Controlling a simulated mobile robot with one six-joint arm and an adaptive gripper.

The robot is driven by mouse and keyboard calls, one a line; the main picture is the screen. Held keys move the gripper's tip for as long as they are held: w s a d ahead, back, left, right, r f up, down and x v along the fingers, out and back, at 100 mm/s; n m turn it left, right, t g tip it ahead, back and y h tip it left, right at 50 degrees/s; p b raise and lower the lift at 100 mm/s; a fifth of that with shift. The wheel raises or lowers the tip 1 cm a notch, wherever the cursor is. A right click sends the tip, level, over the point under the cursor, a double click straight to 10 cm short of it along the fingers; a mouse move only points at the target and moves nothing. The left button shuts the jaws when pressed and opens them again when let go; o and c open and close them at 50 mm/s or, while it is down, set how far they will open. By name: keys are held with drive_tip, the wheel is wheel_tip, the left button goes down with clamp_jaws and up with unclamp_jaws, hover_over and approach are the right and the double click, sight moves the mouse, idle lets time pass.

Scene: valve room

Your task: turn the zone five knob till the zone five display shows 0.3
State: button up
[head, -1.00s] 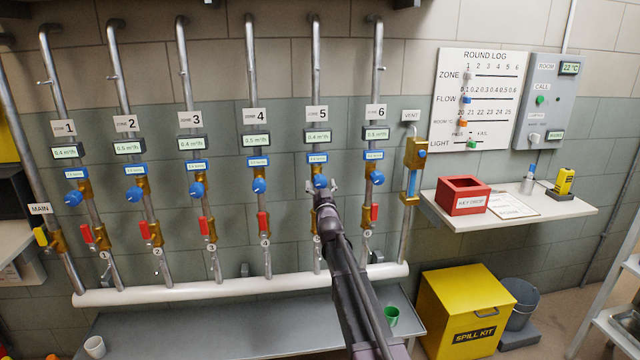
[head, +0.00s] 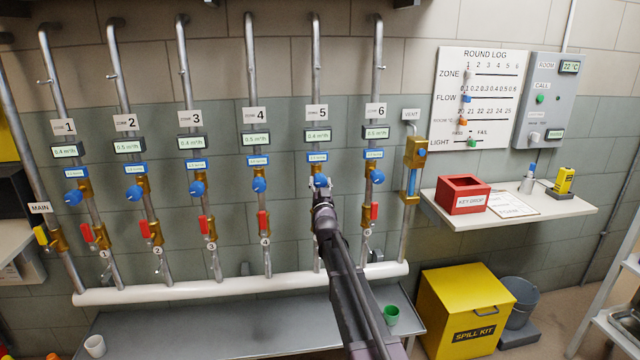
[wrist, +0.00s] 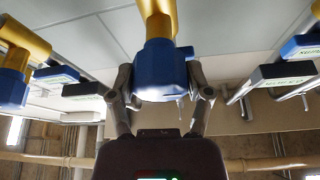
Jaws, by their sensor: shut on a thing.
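The zone five knob is blue; in the head view (head: 320,181) it is mostly covered by my gripper (head: 321,190). In the wrist view the blue knob (wrist: 163,72) sits large in the centre, on a brass valve body (wrist: 157,22). My gripper (wrist: 163,95) is shut on the knob, one finger on each side. The zone five display (head: 318,136) is above the knob, under the "5" sign (head: 317,112), and appears to read 0.4 m³/h. My arm hides the lower part of the zone five pipe.
The zone four knob (head: 259,185) and zone six knob (head: 377,177) stand on either side. A red lever (head: 374,211) is close to the right of my gripper. A white header pipe (head: 200,286) and a grey bench (head: 220,325) run below.

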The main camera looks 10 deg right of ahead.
drive_tip(key=shift+w+a+m+h, duration=0.1)
drive_tip(key=shift+m+h, duration=1)
drive_tip(key=shift+m, duration=0.9)
drive_tip(key=o, duration=1.1)
drive_tip(key=shift+o, duration=0.2)
drive_tip(key=shift+n+y, duration=0.5)
drive_tip(key=shift+n, duration=0.4)
